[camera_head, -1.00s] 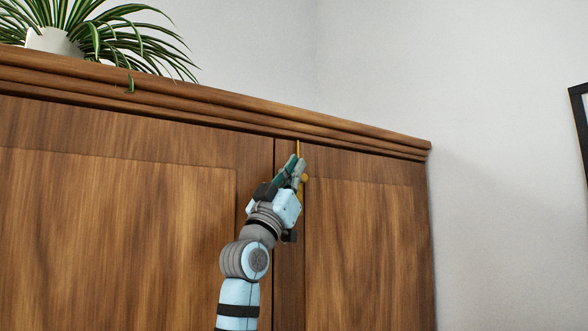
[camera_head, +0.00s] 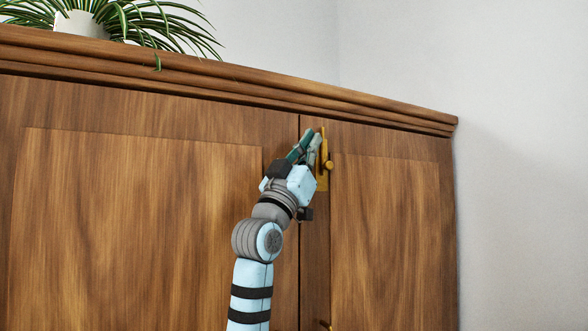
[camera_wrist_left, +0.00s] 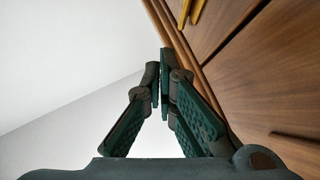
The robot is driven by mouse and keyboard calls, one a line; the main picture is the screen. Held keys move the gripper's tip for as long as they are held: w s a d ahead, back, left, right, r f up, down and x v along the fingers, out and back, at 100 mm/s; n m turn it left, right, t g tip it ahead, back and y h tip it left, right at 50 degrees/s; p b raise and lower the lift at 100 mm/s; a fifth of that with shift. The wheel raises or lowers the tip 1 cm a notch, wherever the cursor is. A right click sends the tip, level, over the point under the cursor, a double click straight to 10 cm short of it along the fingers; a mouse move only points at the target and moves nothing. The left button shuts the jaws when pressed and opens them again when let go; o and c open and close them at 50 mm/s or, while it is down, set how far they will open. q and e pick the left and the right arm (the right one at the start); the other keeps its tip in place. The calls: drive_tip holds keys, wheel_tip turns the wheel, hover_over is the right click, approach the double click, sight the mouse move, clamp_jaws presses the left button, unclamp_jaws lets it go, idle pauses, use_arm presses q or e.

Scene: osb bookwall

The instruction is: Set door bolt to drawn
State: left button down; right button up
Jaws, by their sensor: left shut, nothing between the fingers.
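The brass door bolt (camera_head: 322,182), with a round knob on its right side, sits upright near the top of the right cabinet door (camera_head: 385,240), beside the seam between the doors. My left gripper (camera_head: 313,136) is at the bolt's upper left, its fingers pointing up and partly covering the bolt's left side. Whether it touches the bolt I cannot tell. In the left wrist view, the gripper (camera_wrist_left: 164,55) is shut with nothing between its fingertips. Brass parts (camera_wrist_left: 190,12) show beyond the tips at the top. My right gripper is not in view.
A wooden cornice (camera_head: 230,75) overhangs the doors just above the bolt. A potted plant (camera_head: 82,22) stands on top at the left. White wall is at the right.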

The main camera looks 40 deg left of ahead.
use_arm(q)
drive_tip(key=b+v, duration=0.3)
drive_tip(key=v, duration=0.5)
drive_tip(key=shift+f+b, duration=0.35)
drive_tip(key=shift+f, duration=0.05)
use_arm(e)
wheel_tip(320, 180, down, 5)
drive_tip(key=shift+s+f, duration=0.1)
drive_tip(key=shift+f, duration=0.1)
use_arm(q)
drive_tip(key=shift+w+a, duration=0.1)
drive_tip(key=shift+w, duration=0.1)
